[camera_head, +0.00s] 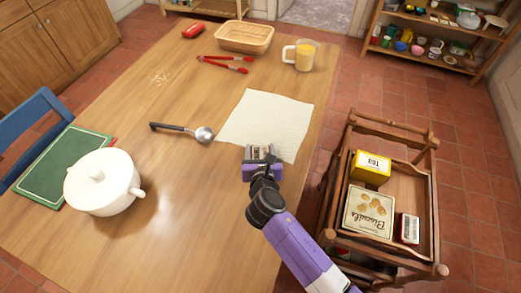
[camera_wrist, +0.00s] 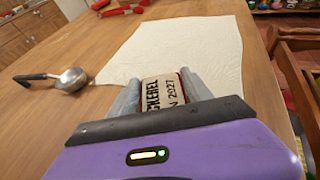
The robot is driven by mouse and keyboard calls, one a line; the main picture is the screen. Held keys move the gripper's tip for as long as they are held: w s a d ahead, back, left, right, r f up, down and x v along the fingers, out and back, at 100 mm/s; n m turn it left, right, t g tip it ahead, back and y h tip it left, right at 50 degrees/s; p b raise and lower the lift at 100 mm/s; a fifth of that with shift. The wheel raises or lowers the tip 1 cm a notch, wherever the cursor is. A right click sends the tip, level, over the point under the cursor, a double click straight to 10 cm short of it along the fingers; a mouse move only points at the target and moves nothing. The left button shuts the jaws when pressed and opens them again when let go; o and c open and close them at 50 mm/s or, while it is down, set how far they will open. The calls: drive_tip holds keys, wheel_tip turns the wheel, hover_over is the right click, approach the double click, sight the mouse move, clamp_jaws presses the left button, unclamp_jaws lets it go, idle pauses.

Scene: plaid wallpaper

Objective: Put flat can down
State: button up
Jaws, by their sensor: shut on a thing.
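The flat can (camera_wrist: 165,92) shows in the wrist view, with dark lettering on a pale label. My gripper (camera_wrist: 163,95) is shut on it, one grey finger on each side. In the head view my gripper (camera_head: 261,153) is over the near edge of a white cloth (camera_head: 266,119) on the wooden table, and it hides most of the can. I cannot tell whether the can touches the cloth or the table. The cloth also shows in the wrist view (camera_wrist: 185,45), flat beyond the can.
A ladle (camera_head: 203,134) lies left of the cloth. A wooden cart (camera_head: 407,190) stands right of the table.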

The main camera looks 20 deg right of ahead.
drive_tip(key=o, duration=1.5)
drive_tip(key=shift+f, duration=0.2)
drive_tip(key=shift+r, duration=0.15)
drive_tip(key=shift+s+r, duration=0.1)
drive_tip(key=shift+r, duration=0.15)
drive_tip(key=p+v, duration=0.1)
drive_tip(key=v, duration=1)
drive_tip(key=shift+s+a+r, duration=0.1)
drive_tip(key=shift+s+a, duration=0.15)
drive_tip(key=shift+s, duration=0.05)
